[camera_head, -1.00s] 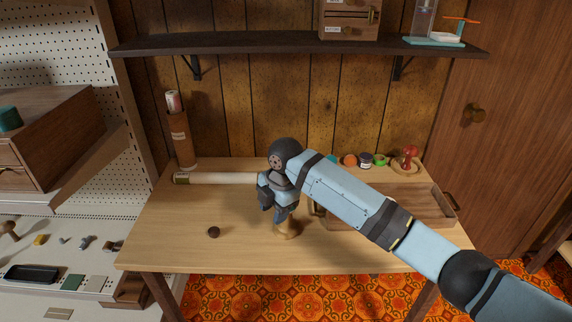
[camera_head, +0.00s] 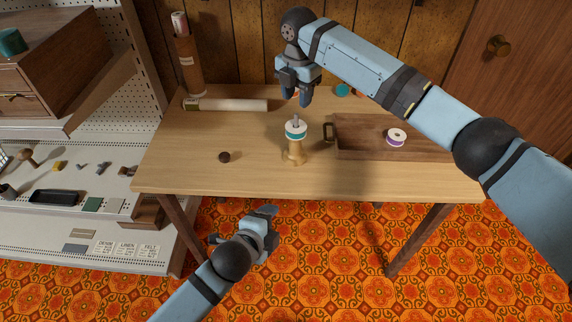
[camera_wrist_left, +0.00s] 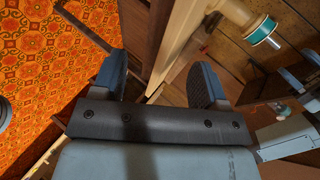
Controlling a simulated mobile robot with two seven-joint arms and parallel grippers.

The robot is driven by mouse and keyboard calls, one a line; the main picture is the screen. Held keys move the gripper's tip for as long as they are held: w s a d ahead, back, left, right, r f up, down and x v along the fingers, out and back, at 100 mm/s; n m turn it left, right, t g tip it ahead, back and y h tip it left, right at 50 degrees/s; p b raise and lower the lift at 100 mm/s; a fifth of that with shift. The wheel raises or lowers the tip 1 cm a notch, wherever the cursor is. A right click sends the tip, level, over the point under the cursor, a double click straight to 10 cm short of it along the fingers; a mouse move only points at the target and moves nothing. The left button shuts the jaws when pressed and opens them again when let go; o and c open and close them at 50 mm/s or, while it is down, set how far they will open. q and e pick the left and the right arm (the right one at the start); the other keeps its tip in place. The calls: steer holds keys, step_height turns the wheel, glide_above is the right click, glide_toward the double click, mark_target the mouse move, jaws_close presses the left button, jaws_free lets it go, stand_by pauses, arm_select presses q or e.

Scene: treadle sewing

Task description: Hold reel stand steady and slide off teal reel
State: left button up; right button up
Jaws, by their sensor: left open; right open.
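The reel stand (camera_head: 294,152) is a pale wooden post with a round foot, upright near the front middle of the table. The teal reel (camera_head: 296,131), with a white upper face, sits on its spindle. The left wrist view shows the teal reel (camera_wrist_left: 263,33) and the stand (camera_wrist_left: 232,10) at upper right. My left gripper (camera_head: 241,224) is open and empty, low in front of the table and apart from the stand; its fingers (camera_wrist_left: 158,74) show spread in its wrist view. My right gripper (camera_head: 296,98) is open, pointing down above and behind the reel, not touching it.
A wooden tray (camera_head: 365,154) stands right of the stand with a purple-and-white reel (camera_head: 396,137) in it. A small dark disc (camera_head: 224,157) lies left on the table (camera_head: 180,160). A pale roll (camera_head: 230,104) lies at the back. The table's front edge is near my left gripper.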

arm_select(q)
steer(key=w+d+r+m+t+y, duration=0.1)
steer(key=w+d+r+m, duration=0.25)
steer(key=w+m, duration=0.4)
steer(key=m+t+y, duration=0.2)
steer(key=m, duration=0.8)
glide_toward(294, 148)
steer(key=x, duration=1.1)
steer(key=shift+w+d, duration=0.15)
steer(key=shift+w, duration=0.2)
steer(key=c, duration=1.1)
